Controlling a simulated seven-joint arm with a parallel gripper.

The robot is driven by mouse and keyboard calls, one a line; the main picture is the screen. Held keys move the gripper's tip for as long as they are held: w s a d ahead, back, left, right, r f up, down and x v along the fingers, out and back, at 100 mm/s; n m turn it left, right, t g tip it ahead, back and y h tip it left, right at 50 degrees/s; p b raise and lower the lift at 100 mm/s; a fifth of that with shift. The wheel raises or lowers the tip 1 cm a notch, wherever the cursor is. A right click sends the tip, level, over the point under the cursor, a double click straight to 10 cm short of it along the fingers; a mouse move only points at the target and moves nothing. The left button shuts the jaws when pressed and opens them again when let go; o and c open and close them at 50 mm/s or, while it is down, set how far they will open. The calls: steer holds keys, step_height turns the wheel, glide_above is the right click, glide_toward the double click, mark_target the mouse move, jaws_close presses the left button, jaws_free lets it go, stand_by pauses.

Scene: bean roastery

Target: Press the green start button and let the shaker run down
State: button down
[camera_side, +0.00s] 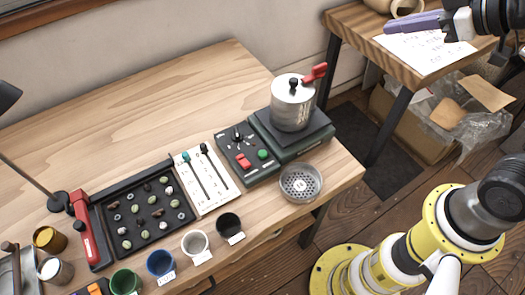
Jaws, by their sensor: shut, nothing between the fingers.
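The green start button (263,154) sits on the dark control box (229,149), beside a red rocker switch (243,160) and below a black knob (237,137). The shaker is a lidded metal pot (292,107) with a red clamp handle (314,73). It stands upright on a dark green base joined to the control box. I cannot tell from this one picture whether it is moving. My gripper (384,29), with lavender fingers, is shut and empty at the top right, over the side table, well away from the button.
A round sieve (300,183) lies by the table's front right edge. A card with two sliders (205,180) and a black bean tray (141,213) lie left of the control box. Several cups line the front. The wooden table (150,100) is bare behind. A paper (425,50) lies below my gripper.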

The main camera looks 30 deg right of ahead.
steer(key=w+a+f+n+t, duration=0.15)
steer(key=w+a, duration=0.35)
steer(key=w, duration=0.5)
steer(key=n+g, duration=0.3)
steer(key=n, duration=0.2)
glide_above(266, 156)
step_height(266, 156, down, 23)
steer(key=shift+f, duration=0.1)
steer(key=shift+f, duration=4.35)
steer(key=shift+f, duration=0.15)
